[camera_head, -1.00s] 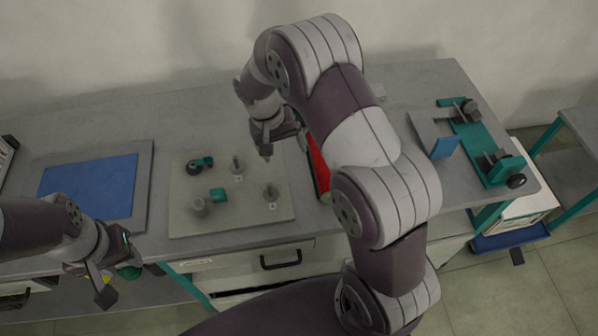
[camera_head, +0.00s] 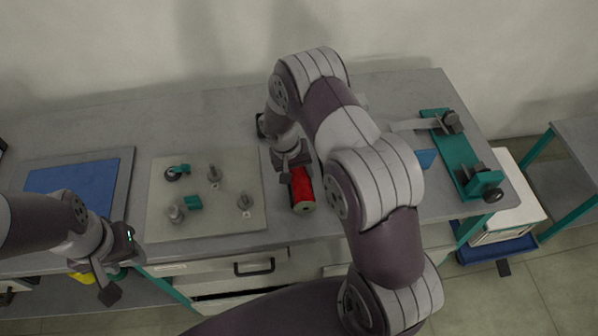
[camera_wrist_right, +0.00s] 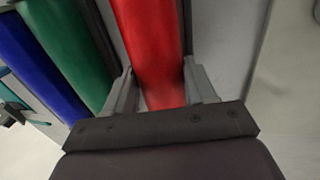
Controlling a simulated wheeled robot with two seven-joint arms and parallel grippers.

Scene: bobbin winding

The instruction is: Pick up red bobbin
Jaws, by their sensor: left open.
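The red bobbin (camera_head: 302,190) lies on the grey table right of the pegged board, its near end showing in the head view. My right gripper (camera_head: 293,168) is over its far part, and my right forearm passes close on the right. In the right wrist view the red bobbin (camera_wrist_right: 150,45) runs between the two fingers (camera_wrist_right: 160,88), one on each side. I cannot tell whether both fingers press on it. My left gripper (camera_head: 118,278) is open and empty in front of the table's left part, away from the bobbin.
A green cylinder (camera_wrist_right: 68,45) and a blue one (camera_wrist_right: 38,65) lie beside the red bobbin in the wrist view. The pegged board (camera_head: 225,220) and blue mat (camera_head: 70,190) are on the left. A green winding fixture (camera_head: 460,155) stands at the right.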

